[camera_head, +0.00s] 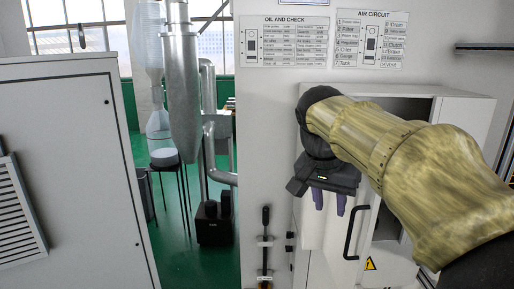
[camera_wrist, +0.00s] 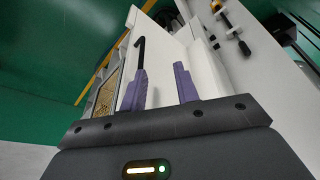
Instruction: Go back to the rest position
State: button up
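My gripper (camera_head: 330,207) hangs at the end of my arm in front of the white cabinet at the right of the head view. Its two purple fingers point down and stand apart with nothing visible between them. In the wrist view my gripper (camera_wrist: 161,75) also shows an empty gap between the fingers. The white cabinet (camera_head: 468,112) is partly hidden by my arm. Its black handle (camera_head: 352,233) is just right of and below the fingers in the head view. No foil tray can be made out.
A black-handled lever (camera_head: 265,228) is mounted on the wall panel left of the cabinet. A large grey cabinet (camera_head: 70,170) stands at the left. Metal ducting (camera_head: 183,90) and a black box (camera_head: 213,222) stand between them on green floor.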

jog(key=s+f+n+y, duration=0.1)
jog(key=s+f+n, duration=0.2)
jog(key=f, duration=1.1)
jog(key=s+f+n+y, duration=0.1)
jog(key=s+f+n, duration=0.2)
jog(key=s+f, duration=0.5)
notch_tip(320, 180, down, 7)
jog(key=shift+r+n+y, duration=0.2)
jog(key=shift+n+y, duration=0.1)
jog(key=shift+n, duration=0.1)
